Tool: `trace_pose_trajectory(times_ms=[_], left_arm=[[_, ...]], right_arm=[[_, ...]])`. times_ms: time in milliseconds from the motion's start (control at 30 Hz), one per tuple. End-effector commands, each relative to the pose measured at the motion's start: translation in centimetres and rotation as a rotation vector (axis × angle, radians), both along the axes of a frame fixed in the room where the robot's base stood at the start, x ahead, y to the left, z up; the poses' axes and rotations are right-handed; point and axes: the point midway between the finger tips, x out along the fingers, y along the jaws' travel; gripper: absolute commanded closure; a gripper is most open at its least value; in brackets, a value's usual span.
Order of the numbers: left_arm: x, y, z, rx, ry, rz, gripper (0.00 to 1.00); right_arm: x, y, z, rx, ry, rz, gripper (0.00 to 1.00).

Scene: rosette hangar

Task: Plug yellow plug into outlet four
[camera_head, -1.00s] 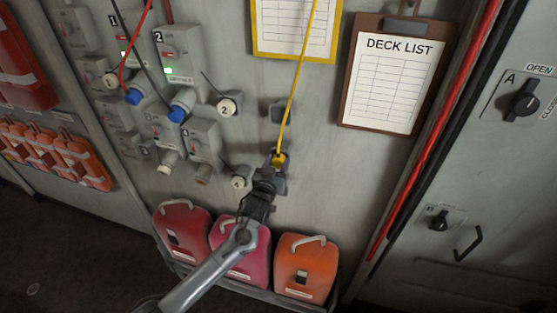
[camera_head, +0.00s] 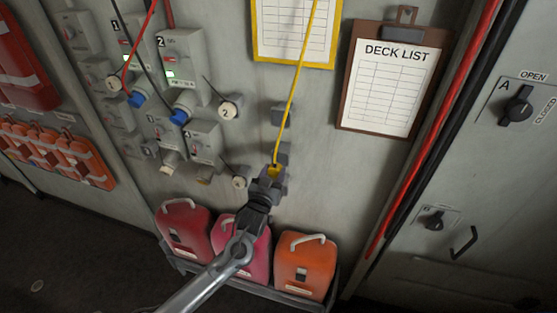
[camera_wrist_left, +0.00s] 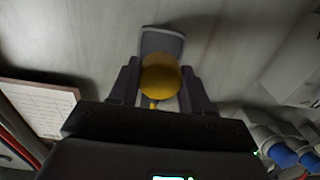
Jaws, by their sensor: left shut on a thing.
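My left gripper (camera_head: 270,174) is shut on the yellow plug (camera_head: 274,171), in front of the wall right of the outlets. The plug also shows as a yellow round body between the two fingers in the left wrist view (camera_wrist_left: 160,76). A yellow cable (camera_head: 291,98) runs up from it. A grey wall bracket (camera_wrist_left: 161,42) is right behind the plug; I cannot tell whether they touch. Outlet four, a grey box (camera_head: 203,142), seems to be the lower right of the outlet group; its number is blurred. Its socket points downward. My right gripper is not in view.
Hanging caps (camera_head: 239,182) stick out near the outlets. Red and orange canisters (camera_head: 306,262) stand below. A deck list clipboard (camera_head: 391,80) hangs on the right.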

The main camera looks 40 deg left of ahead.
Motion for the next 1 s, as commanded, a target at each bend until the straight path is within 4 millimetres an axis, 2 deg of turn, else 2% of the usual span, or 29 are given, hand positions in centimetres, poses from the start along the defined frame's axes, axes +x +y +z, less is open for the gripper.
trace_pose_trajectory(times_ms=[500,1000], left_arm=[[-1.8,-0.7,0.1,-0.001,0.0,-0.001,1.0],[-1.9,-0.8,0.0,0.001,-0.002,0.0,1.0]], right_arm=[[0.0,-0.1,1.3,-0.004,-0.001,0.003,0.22],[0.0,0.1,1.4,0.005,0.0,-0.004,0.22]])
